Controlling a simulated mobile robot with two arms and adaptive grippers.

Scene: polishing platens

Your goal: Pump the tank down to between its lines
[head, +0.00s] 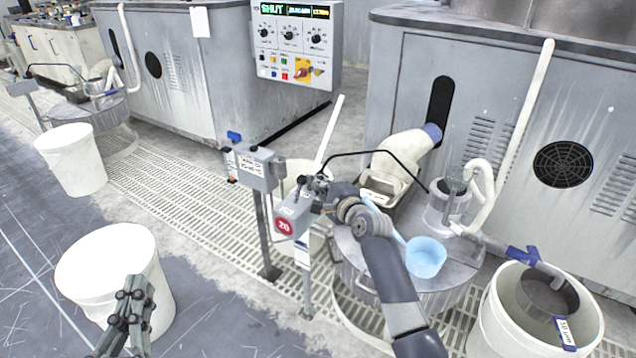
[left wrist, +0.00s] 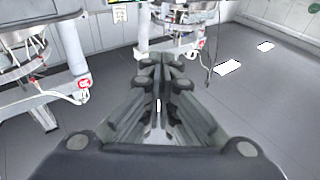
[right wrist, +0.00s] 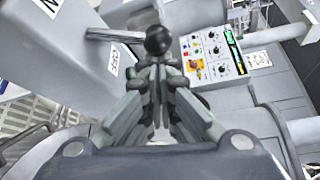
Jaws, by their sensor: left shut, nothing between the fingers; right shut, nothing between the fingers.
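A round grey drum with a metal lid (head: 352,262) stands at the right; I take it for the tank, but its level lines are not discernible. A clear cylinder (head: 440,216) and a blue cup (head: 426,258) stand on it. A grey switch box on a post (head: 288,222) bears a red "20" label. My right gripper (head: 318,190) is shut and empty beside this box. In the right wrist view, a lever's black ball knob (right wrist: 159,40) is just beyond its fingertips, near an "OFF" label (right wrist: 115,62); contact is unclear. My left gripper (head: 138,285) is shut and empty before a white bucket (head: 75,262).
A second post box (head: 258,168) stands left of my right gripper. A control panel (head: 292,40) reads "SHUT". A white bucket (head: 484,322) with a sieve (head: 548,295) is at lower right. Another bucket (head: 70,165) is farther left. Floor grating (head: 180,195) runs between.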

